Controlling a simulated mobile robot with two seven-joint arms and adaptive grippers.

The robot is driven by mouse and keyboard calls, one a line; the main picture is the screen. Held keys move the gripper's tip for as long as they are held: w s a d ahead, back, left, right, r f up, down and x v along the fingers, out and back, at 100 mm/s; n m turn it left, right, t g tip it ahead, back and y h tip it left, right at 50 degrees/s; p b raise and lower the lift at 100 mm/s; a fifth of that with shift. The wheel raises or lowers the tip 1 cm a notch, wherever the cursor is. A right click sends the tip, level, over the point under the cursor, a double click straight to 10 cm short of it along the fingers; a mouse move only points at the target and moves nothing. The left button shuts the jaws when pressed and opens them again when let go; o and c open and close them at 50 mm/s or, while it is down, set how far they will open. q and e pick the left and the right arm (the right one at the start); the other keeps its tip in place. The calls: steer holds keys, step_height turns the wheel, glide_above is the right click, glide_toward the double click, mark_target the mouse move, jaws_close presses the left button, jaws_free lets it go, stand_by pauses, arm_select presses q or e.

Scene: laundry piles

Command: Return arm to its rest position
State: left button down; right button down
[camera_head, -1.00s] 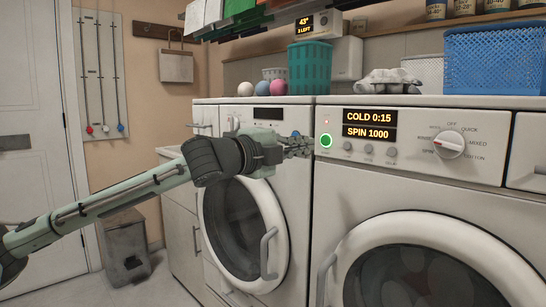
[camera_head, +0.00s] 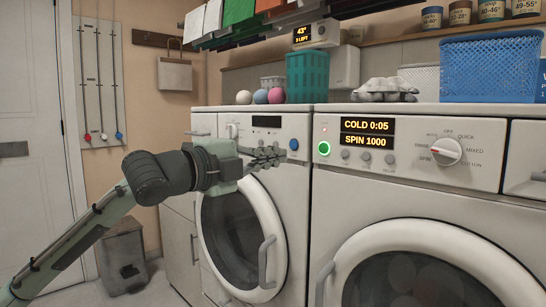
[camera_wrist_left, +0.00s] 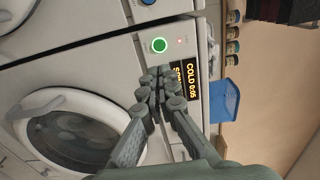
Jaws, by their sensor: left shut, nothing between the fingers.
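My left gripper (camera_head: 268,157) is in front of the left washing machine (camera_head: 205,123), just above its round door. Its fingers are shut with nothing between them. In the left wrist view the closed fingers (camera_wrist_left: 165,90) point toward the machine panel, beside a lit green button (camera_wrist_left: 159,45). That green button (camera_head: 324,148) also shows in the head view, to the right of the fingertips and apart from them. The right machine's display (camera_head: 367,132) reads COLD 0:05 and SPIN 1000. My right gripper is not in view.
Both machine doors appear closed, with handles (camera_head: 266,262) standing out. A grey bin (camera_head: 121,262) stands on the floor at left.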

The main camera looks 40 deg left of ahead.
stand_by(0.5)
